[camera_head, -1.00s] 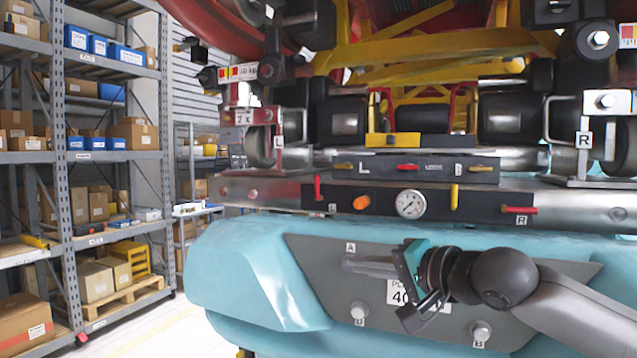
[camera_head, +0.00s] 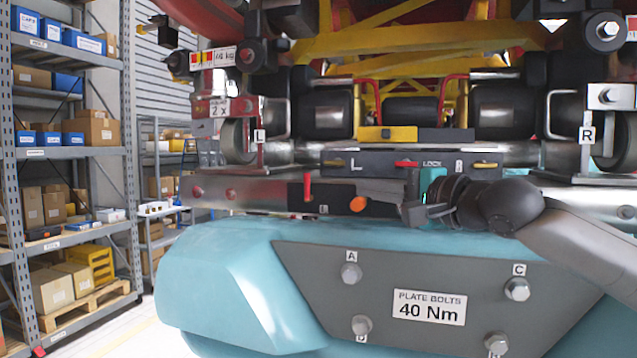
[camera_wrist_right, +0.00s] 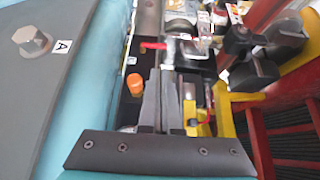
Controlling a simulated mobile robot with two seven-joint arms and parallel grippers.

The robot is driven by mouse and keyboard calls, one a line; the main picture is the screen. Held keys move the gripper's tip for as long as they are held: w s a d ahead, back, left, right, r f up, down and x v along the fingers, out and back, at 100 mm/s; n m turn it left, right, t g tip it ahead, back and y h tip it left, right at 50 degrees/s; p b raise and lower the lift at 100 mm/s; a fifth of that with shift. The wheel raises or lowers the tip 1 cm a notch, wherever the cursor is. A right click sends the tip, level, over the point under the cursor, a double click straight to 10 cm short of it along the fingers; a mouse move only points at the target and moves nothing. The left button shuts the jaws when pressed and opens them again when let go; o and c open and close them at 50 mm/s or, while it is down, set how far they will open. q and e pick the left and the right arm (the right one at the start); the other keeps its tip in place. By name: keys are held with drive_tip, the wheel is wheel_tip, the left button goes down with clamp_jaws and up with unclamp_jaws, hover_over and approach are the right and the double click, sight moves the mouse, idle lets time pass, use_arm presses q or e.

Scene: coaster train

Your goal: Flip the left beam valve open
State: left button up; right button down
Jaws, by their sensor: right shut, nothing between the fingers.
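The left beam valve (camera_head: 307,187) is a small red lever standing upright at the left end of the dark panel on the steel beam. It also shows in the right wrist view as a red handle (camera_wrist_right: 153,45) ahead of the fingertips. My right gripper (camera_head: 360,187) is shut and empty, its fingers pointing left along the panel just above the orange knob (camera_head: 357,204). The fingertips (camera_wrist_right: 159,75) are short of the red lever, with a gap between. The hand hides the right part of the panel, including the gauge and right valve. My left gripper is not in view.
Above the panel is a lock bar (camera_head: 375,162) with a red lever (camera_head: 406,163) and yellow levers. A teal body with a grey bolted plate (camera_head: 335,300) bulges out below. Shelves (camera_head: 62,154) stand at far left. The space before the beam's left end is clear.

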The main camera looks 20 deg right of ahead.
drive_tip(key=p, duration=0.3)
approach(309, 181)
drive_tip(key=x, duration=0.5)
drive_tip(key=shift+r, duration=0.15)
drive_tip(key=shift+x, duration=0.95)
drive_tip(key=shift+p, duration=0.3)
